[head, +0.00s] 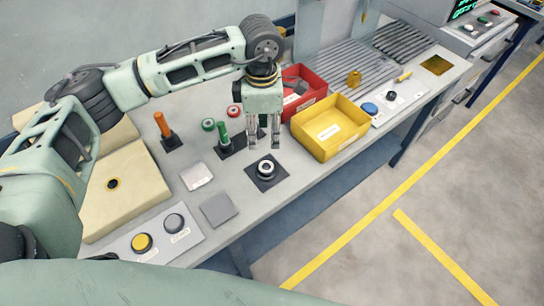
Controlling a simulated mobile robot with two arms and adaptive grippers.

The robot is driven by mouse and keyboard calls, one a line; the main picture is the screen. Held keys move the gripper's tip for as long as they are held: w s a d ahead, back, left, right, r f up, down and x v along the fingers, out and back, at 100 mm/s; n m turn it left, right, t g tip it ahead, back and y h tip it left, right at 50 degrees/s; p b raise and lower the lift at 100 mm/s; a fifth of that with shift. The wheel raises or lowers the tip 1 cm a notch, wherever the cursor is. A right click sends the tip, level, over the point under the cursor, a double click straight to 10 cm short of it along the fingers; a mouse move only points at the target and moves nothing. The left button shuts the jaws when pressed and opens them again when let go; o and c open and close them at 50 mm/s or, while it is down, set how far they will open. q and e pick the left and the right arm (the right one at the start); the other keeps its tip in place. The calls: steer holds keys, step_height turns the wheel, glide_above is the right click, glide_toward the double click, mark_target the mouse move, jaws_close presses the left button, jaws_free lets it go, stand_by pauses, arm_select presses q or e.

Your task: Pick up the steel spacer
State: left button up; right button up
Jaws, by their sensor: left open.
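The steel spacer (265,169), a small silvery ring with a dark centre, sits on a black square pad (254,184) near the table's front edge. My left gripper (263,146) points down just above and behind the spacer in the picture. Its two fingers are apart with nothing between them. I cannot tell exactly how high the fingertips are over the spacer. My right gripper is not in view.
A yellow bin (330,152) and a red bin (316,84) stand right of my gripper. A green peg (222,135) and an orange peg (162,125) stand left. A grey square plate (218,209) lies front left. Buttons (174,222) sit nearby.

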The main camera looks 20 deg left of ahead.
arm_select(q)
steer(key=f, duration=0.2)
steer(key=b, duration=0.6)
glide_above(266, 162)
step_height(266, 162, down, 5)
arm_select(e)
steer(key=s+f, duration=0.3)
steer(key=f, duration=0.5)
arm_select(q)
steer(key=shift+s+f+p, duration=0.35)
steer(key=shift+f, duration=0.95)
step_height(266, 162, down, 4)
steer(key=p, duration=0.2)
steer(key=shift+d+f+p, duration=0.15)
steer(key=shift+f+p, duration=0.1)
steer(key=shift+p, duration=0.15)
steer(key=shift+f, duration=0.25)
steer(key=shift+r, duration=0.1)
jaws_close()
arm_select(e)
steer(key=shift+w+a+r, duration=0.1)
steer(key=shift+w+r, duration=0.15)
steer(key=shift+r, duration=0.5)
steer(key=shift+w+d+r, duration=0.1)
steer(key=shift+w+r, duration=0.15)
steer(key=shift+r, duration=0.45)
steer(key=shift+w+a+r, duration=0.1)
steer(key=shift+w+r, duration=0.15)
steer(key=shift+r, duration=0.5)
